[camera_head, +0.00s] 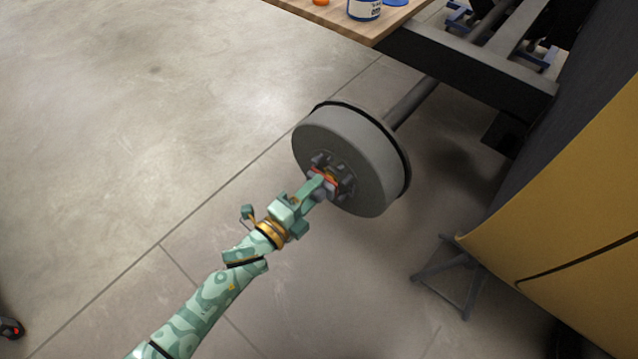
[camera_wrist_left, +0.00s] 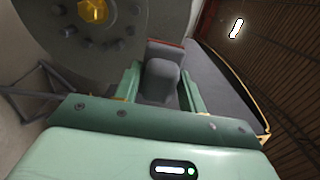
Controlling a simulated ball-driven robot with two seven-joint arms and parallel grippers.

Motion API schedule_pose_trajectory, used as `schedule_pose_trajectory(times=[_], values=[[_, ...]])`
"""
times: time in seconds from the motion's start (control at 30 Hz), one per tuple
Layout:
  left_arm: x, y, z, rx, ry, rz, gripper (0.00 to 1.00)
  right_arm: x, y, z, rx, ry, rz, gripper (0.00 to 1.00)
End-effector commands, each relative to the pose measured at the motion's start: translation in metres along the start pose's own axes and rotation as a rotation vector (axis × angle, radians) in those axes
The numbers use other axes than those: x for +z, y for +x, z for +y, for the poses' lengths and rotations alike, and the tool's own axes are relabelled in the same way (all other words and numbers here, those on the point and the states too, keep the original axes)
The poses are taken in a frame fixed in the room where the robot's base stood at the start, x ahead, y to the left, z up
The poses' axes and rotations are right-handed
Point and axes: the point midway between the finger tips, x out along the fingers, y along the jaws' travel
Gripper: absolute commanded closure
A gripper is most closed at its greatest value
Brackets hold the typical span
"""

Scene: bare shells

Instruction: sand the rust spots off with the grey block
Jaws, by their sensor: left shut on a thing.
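My left gripper (camera_head: 318,186) is in front of the hub of a grey wheel drum (camera_head: 365,155). In the left wrist view the gripper (camera_wrist_left: 160,88) is shut on the grey block (camera_wrist_left: 161,78), which sits between its two green fingers. A reddish-brown edge shows at the block's far end. The drum's flat face (camera_wrist_left: 60,35) fills the upper left there, with a gold hub centre (camera_wrist_left: 92,10) and several studs around it. I cannot tell whether the block touches the drum. No rust spot can be made out clearly; the gripper hides part of the hub. My right gripper is not in view.
The drum is on an axle (camera_head: 412,100) below a dark frame beam (camera_head: 480,70). A wooden tabletop (camera_head: 325,12) with a blue-and-white can (camera_head: 364,9) is at the top. A yellow body shell (camera_head: 570,220) and a stand (camera_head: 455,275) are at the right.

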Motion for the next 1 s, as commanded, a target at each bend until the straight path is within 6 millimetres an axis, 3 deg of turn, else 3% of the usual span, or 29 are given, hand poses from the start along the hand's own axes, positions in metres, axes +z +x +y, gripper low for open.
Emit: schedule_pose_trajectory(times=[0.57, 1.0], values=[[0.0, 0.0, 0.0, -0.001, 0.0, 0.0, 0.78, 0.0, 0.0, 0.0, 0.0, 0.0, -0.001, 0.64], [-0.006, 0.046, 0.005, 0.001, -0.001, 0.0, 0.78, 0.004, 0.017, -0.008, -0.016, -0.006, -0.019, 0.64]])
